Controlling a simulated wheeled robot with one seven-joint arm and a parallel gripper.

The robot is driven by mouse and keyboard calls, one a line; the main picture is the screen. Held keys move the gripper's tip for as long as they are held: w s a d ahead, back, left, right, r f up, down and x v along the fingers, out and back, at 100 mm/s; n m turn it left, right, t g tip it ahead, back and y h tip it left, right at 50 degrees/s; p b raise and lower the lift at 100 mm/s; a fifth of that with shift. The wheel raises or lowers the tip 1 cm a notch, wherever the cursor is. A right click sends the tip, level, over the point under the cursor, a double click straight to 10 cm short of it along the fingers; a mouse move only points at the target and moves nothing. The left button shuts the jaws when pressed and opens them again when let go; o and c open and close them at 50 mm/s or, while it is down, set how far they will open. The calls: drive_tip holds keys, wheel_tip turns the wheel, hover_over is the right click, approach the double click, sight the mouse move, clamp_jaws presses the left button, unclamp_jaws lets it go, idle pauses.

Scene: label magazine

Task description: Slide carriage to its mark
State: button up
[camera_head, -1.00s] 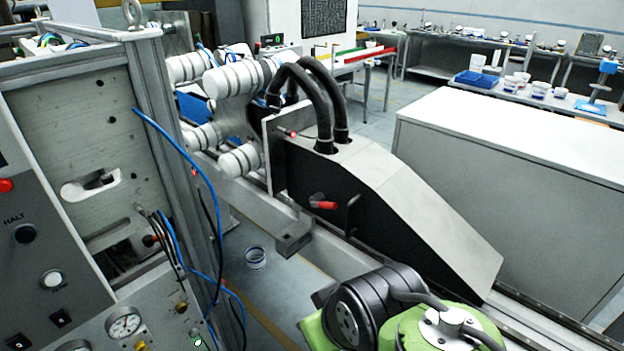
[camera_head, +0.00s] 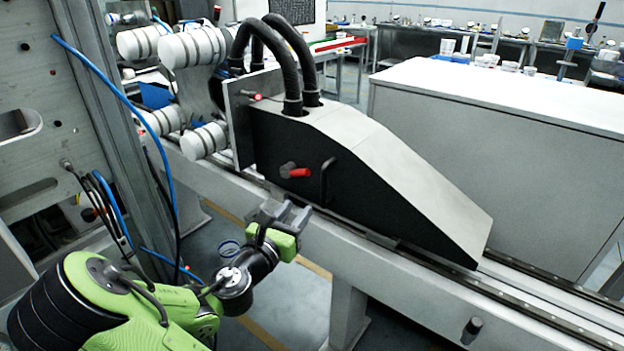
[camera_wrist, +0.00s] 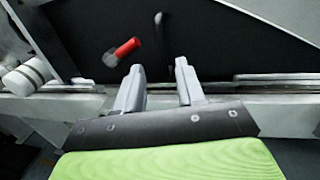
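The carriage (camera_head: 385,185) is a wedge-shaped body with a black side and a grey sloping top. It sits on the long rail (camera_head: 545,318). On its black side are a red lever (camera_head: 299,173) and, to its right, a dark bar handle (camera_head: 326,182). In the wrist view the red lever (camera_wrist: 126,47) and the handle (camera_wrist: 160,30) lie beyond my fingertips. My gripper (camera_wrist: 160,72) is open, with its two grey fingers apart and nothing visible between them. In the head view my gripper (camera_head: 284,212) is below the lever and handle. I cannot make out a mark.
Thick black hoses (camera_head: 283,50) loop from the carriage's top. White-banded rollers (camera_head: 190,48) stand at its left end. A grey frame with a blue cable (camera_head: 125,95) stands at left. A large grey cabinet (camera_head: 490,130) is behind the rail. A dark knob (camera_head: 472,330) is on the rail beam.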

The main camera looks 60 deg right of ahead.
sight(323, 180)
drive_tip(key=d+p, duration=0.1)
drive_tip(key=d, duration=0.4)
drive_tip(key=d+p, duration=0.2)
drive_tip(key=d, duration=0.3)
drive_tip(key=d+p, duration=0.1)
drive_tip(key=d, duration=0.4)
drive_tip(key=shift+w+d+f, duration=0.1)
drive_tip(key=shift+w, duration=0.15)
clamp_jaws()
